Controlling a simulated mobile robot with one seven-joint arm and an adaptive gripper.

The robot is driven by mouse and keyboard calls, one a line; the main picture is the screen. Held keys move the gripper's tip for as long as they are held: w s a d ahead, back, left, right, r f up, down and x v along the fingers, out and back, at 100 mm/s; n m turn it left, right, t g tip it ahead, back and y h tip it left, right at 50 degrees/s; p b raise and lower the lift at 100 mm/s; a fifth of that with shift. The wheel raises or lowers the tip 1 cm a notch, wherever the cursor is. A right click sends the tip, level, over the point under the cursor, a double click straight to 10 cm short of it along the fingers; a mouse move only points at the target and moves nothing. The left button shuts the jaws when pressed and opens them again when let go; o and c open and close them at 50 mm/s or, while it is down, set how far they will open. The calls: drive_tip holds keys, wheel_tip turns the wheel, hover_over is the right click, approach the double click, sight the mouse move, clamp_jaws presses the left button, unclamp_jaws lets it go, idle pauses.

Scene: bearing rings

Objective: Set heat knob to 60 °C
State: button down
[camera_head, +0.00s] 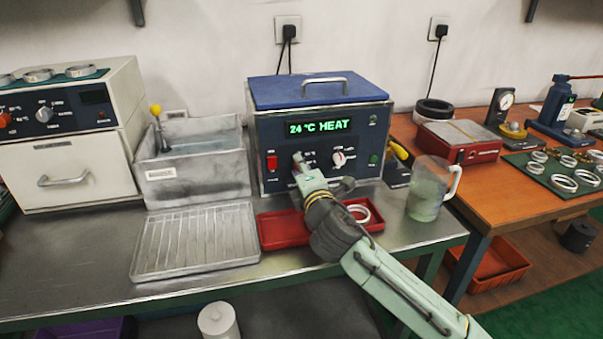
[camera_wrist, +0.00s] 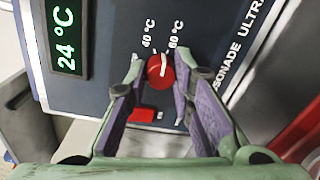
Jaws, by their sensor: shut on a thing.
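The heat knob (camera_wrist: 161,72) is a round red dial with a white pointer on the front panel of the ultrasonic bath (camera_head: 262,140). In the wrist view the pointer points up, between the "40 °C" label (camera_wrist: 148,33) and the "60 °C" label (camera_wrist: 177,34), nearer the latter. My gripper (camera_wrist: 163,75) is shut on the knob, one fingertip on each side. In the head view my gripper (camera_head: 303,168) covers most of the knob. The green display (camera_head: 319,127) reads "24 °C HEAT".
A red rocker switch (camera_head: 271,162), a white knob (camera_head: 338,158) and a green button (camera_head: 374,158) share the panel. A red tray (camera_head: 276,231) with a ring lies below my arm. A jug (camera_head: 426,190) stands right, a steel basin (camera_head: 195,180) left.

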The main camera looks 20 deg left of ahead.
drive_tip(key=shift+f+m+b, duration=0.1)
drive_tip(key=shift+m+b, duration=0.35)
drive_tip(key=shift+m, duration=0.75)
drive_tip(key=c, duration=1.4)
unclamp_jaws()
drive_tip(key=shift+o, duration=0.2)
drive_tip(key=v, duration=1.2)
